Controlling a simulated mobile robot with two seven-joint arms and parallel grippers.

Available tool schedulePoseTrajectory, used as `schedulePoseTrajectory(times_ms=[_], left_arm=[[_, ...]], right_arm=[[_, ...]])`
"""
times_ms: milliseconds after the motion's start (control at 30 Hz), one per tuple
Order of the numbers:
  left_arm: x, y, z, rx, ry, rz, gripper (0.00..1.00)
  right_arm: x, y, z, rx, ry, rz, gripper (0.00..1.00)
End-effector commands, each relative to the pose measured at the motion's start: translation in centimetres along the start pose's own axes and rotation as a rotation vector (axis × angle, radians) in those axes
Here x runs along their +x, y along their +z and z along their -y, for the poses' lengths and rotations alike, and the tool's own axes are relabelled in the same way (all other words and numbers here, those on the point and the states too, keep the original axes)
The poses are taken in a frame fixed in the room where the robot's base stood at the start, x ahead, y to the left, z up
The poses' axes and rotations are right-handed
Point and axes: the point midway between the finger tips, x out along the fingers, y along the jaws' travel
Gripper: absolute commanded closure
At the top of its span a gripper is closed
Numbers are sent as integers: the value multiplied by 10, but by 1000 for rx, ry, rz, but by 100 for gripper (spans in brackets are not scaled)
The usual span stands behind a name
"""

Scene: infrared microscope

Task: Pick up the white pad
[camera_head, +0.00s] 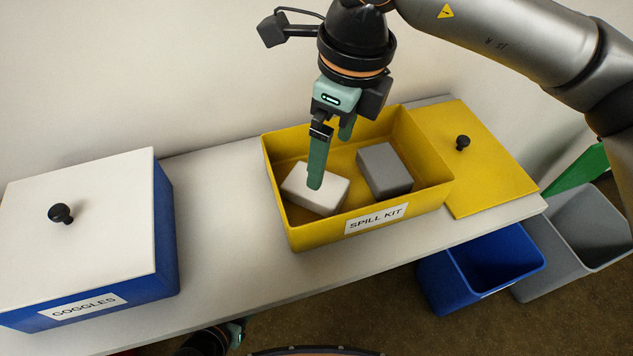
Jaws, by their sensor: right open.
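The white pad (327,198) lies in the left part of the open yellow spill kit box (318,235). My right gripper (330,162) reaches down over the box and is open. Its near finger passes in front of the white pad and hides a part of it; I cannot tell whether it touches the pad. The far finger is further back and higher in the picture. Nothing is between the fingers. A small part of my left gripper (236,332) shows at the bottom edge, below the table edge, and its jaws are not clear.
A grey pad (385,170) lies right of the white pad in the box. The yellow lid (475,165) lies to the right. A closed goggles box (100,225) stands left. A blue bin (480,268) and a grey bin (585,235) stand below. The shelf (220,225) between the boxes is clear.

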Motion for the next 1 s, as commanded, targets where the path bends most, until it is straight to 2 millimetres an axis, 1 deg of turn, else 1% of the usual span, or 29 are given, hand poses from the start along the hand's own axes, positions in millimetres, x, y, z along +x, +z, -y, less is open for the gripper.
schedulePoseTrajectory(times_ms=[33,100,367,500,600,733,933,967,1000], left_arm=[[0,0,0,0,0,1,55],[0,0,0,0,0,1,55],[-2,-2,0,0,0,-1,55],[-4,-4,1,0,-3,-5,55],[-4,-3,2,0,-6,-4,55],[-3,-2,3,0,-8,-2,55],[-3,-2,3,0,-8,-2,55],[-3,-2,3,0,-8,-2,55],[-3,-2,3,0,-9,-2,55]], right_arm=[[10,0,-1,-1,2,-1,0],[20,0,-1,-1,3,-1,0],[40,3,-2,-2,3,0,0],[61,10,-5,-3,6,0,0],[75,10,-5,-1,5,0,0],[84,10,-5,-2,5,2,0],[84,10,-5,-2,4,3,0],[84,10,-5,-2,4,3,2],[84,10,-5,-2,4,3,7]])
